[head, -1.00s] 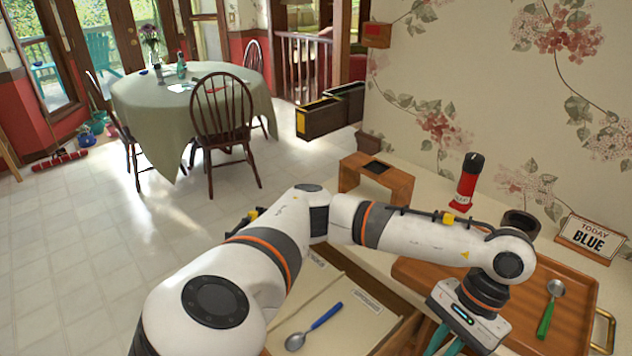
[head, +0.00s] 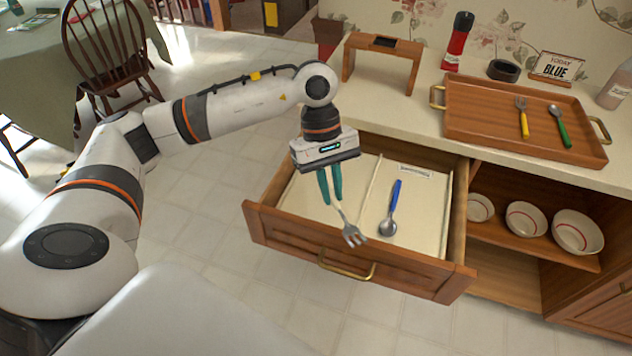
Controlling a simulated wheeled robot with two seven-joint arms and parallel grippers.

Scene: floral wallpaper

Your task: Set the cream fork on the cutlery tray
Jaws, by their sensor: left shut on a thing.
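My left gripper (head: 331,192) points down over the open drawer, its teal fingers shut on the cream fork (head: 341,210). The fork hangs tilted, tines down and to the right, near the drawer's front; its upper handle is hidden between the fingers. I cannot tell if the tines touch anything. The wooden cutlery tray (head: 476,128), with brass handles, lies on the counter to the right of and beyond the gripper. A yellow fork (head: 522,118) and a green-handled spoon (head: 560,126) lie on it, side by side. My right gripper is not in view.
The pulled-out drawer (head: 408,268) has a divider and holds a blue-handled spoon (head: 391,208). A wooden stand (head: 378,58), red bottle (head: 457,42), dark ring (head: 503,69) and "TODAY BLUE" sign (head: 556,68) stand on the counter. Bowls (head: 527,217) fill the shelf below. The tray's left half is bare.

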